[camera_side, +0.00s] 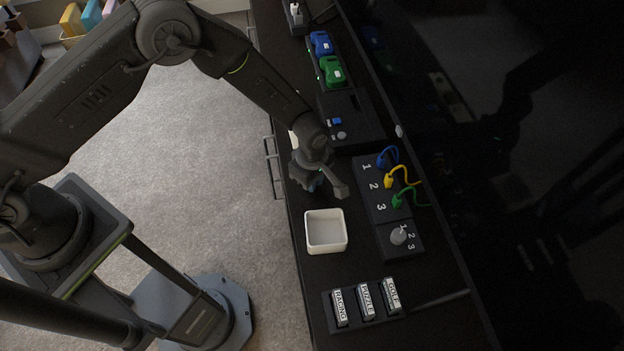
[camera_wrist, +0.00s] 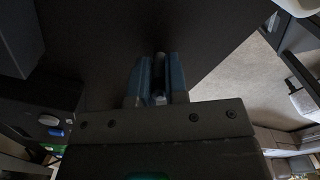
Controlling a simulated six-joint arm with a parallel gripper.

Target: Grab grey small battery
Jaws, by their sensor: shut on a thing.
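My gripper (camera_side: 318,186) is low over the dark cabinet top in the side view, just behind the white square tray. In the wrist view its two blue-grey fingers (camera_wrist: 159,82) are close together, with a small dark grey piece between them. I take this piece to be the grey small battery (camera_wrist: 159,70), though it is dim and mostly hidden by the fingers. The side view does not show the battery clearly, as the gripper covers it. I cannot tell whether it touches the cabinet top.
Labelled cartridges (camera_side: 366,302) stand in front. A black console (camera_side: 352,135) and blue and green controllers (camera_side: 333,72) are behind. A dark screen rises at right.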

